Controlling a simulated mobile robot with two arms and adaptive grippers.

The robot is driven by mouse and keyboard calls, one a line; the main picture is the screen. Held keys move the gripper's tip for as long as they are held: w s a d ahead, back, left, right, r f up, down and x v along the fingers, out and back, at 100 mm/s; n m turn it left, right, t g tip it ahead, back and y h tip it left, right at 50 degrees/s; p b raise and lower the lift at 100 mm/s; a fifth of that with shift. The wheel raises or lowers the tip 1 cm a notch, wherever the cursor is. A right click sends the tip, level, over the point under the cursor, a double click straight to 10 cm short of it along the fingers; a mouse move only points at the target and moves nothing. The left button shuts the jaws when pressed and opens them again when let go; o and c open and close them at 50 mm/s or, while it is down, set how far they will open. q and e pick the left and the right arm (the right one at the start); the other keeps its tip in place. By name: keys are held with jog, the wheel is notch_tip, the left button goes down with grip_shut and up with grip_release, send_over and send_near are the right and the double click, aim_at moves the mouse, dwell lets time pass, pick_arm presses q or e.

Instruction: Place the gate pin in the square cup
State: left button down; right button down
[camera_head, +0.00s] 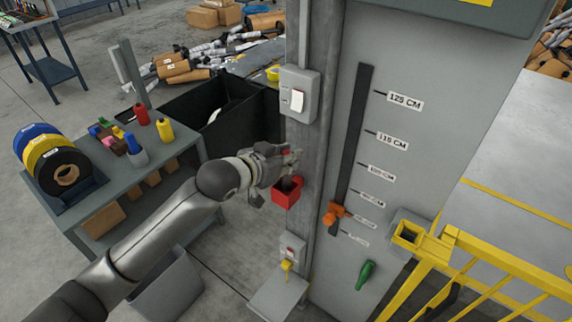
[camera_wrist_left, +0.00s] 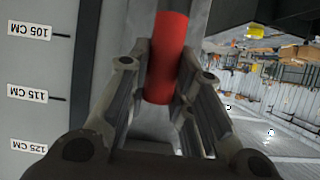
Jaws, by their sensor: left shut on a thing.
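My left gripper (camera_head: 277,162) is in front of the grey post, shut on a red cylinder (camera_wrist_left: 165,58), which looks like the gate pin. In the left wrist view the cylinder is between the two fingers (camera_wrist_left: 160,95); in the head view the gripper mostly hides it. A red open-topped cup (camera_head: 287,197) is on the post just below the gripper. A yellow square cup (camera_head: 408,235) with a dark opening is at the end of the yellow railing, right of and lower than the gripper. My right gripper is not in view.
A grey panel with a height scale (camera_head: 365,130) and an orange slider (camera_head: 335,213) stands right of the post. A green handle (camera_head: 366,275) sticks out below. A switch box (camera_head: 299,93) is above the gripper. A workbench (camera_head: 140,170) with spools is at left.

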pick_arm(q)
notch_tip(320, 180, down, 2)
jog(key=shift+w+a+f+p, duration=0.1)
jog(key=shift+f+p, duration=0.15)
jog(key=shift+p, duration=0.3)
jog(key=shift+f, duration=0.4)
jog(key=shift+f, duration=0.1)
jog(key=c, duration=1.3)
grip_release()
